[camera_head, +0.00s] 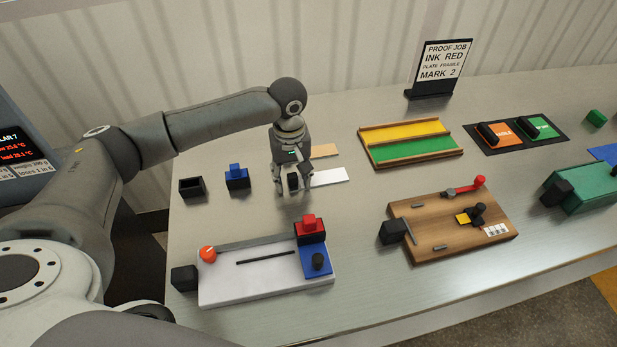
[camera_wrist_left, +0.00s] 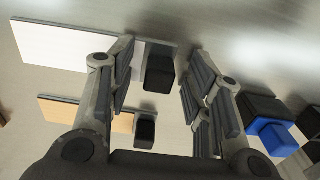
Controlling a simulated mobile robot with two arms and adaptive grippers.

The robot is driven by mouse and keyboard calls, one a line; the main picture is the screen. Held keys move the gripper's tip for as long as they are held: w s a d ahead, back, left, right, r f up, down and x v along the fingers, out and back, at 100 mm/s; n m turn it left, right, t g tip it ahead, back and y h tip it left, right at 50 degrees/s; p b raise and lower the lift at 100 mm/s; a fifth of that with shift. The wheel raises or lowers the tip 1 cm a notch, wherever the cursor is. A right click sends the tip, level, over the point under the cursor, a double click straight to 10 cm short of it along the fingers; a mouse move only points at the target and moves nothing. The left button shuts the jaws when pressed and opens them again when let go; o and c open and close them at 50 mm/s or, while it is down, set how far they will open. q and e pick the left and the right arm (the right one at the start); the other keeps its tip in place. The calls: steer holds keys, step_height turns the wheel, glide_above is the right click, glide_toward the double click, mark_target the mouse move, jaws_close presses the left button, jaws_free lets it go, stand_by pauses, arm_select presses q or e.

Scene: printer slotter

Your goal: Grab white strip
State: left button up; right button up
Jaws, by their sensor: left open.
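The white strip (camera_head: 330,177) lies flat on the table, just right of my left gripper (camera_head: 293,192) in the head view. In the left wrist view the white strip (camera_wrist_left: 55,45) runs from the upper left and ends at a dark block (camera_wrist_left: 159,68). My left gripper (camera_wrist_left: 160,85) is open, and that block shows between its fingers. The left finger covers part of the strip. I cannot tell whether the fingers touch the block. My right gripper is not in view.
A tan strip (camera_head: 324,151) with its own dark block (camera_wrist_left: 145,130) lies beside the white one. A black box (camera_head: 192,187) and a blue-topped block (camera_head: 236,177) stand left of the gripper. A white board (camera_head: 220,285) with red and blue parts lies in front.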

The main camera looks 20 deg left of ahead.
arm_select(q)
steer(key=c, duration=1)
